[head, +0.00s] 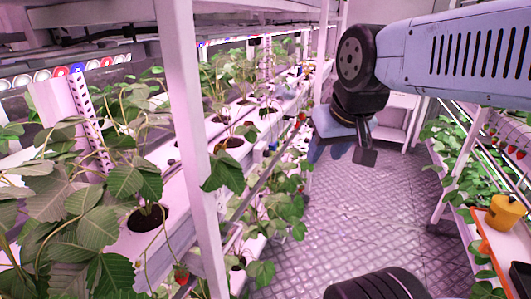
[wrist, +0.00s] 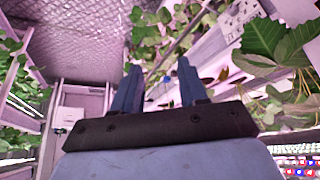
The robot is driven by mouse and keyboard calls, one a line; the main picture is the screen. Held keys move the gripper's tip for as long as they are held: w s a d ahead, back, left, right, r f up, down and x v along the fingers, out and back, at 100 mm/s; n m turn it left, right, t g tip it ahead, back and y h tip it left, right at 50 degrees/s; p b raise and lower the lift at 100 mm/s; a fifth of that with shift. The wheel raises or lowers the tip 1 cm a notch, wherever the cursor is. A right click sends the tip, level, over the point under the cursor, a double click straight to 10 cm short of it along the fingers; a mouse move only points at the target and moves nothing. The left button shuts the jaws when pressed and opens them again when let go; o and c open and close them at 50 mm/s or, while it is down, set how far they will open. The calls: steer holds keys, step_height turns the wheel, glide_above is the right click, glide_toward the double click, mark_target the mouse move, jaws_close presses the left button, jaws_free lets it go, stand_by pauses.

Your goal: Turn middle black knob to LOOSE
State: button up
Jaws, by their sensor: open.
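My gripper (head: 342,152) hangs over the aisle in the head view, right of the left rack. In the wrist view my gripper (wrist: 158,78) shows two blue fingers standing apart with nothing between them. I cannot make out a black knob or a LOOSE marking in either view. A small blue part (head: 273,145) shows on the left rack's side in the head view, too small to identify. A blue spot (wrist: 167,79) also shows beyond the fingers in the wrist view.
A white upright post (head: 186,130) stands at the front of the left rack. Strawberry plants (head: 90,215) hang over its white troughs. The textured aisle floor (head: 345,215) is clear. A yellow container (head: 503,212) sits on an orange-edged shelf at right.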

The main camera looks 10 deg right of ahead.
steer(key=shift+o, duration=1.1)
steer(key=shift+w+f, duration=0.15)
steer(key=m+t+y, duration=0.5)
steer(key=m+y, duration=1)
steer(key=m, duration=1)
glide_toward(269, 154)
steer(key=x, duration=0.8)
steer(key=shift+w, duration=0.3)
